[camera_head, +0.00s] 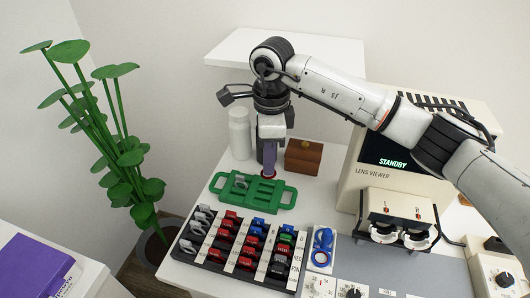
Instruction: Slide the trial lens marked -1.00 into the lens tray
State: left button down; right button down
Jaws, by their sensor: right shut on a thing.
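My right gripper (269,172) points down over the far right part of a green tray (287,199) with end handles. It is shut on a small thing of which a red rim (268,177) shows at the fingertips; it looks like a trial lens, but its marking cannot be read. I cannot tell whether it touches the tray. A grey-tabbed piece (241,181) stands in the tray's left part. In front, a black rack (212,265) with white label strips holds several lenses with red, blue, green and grey tabs. My left gripper is out of view.
A white bottle (239,134) and a brown wooden block (303,157) stand behind the tray. The lens viewer (365,172), reading STANDBY, stands to the right. A blue item (322,247) lies beside the rack. A plant (120,160) and purple box (32,268) are left.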

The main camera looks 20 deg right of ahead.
jog(key=f+m+b, duration=0.1)
jog(key=w+f+m+b, duration=0.1)
jog(key=f, duration=0.1)
jog(key=w+f+m+b, duration=0.1)
jog(key=f, duration=0.1)
jog(key=shift+a+f+m, duration=0.15)
jog(key=shift+m, duration=0.15)
dwell(0.8)
jog(key=shift+f, duration=0.25)
jog(key=shift+f+b, duration=1.05)
jog(key=shift+f, duration=0.2)
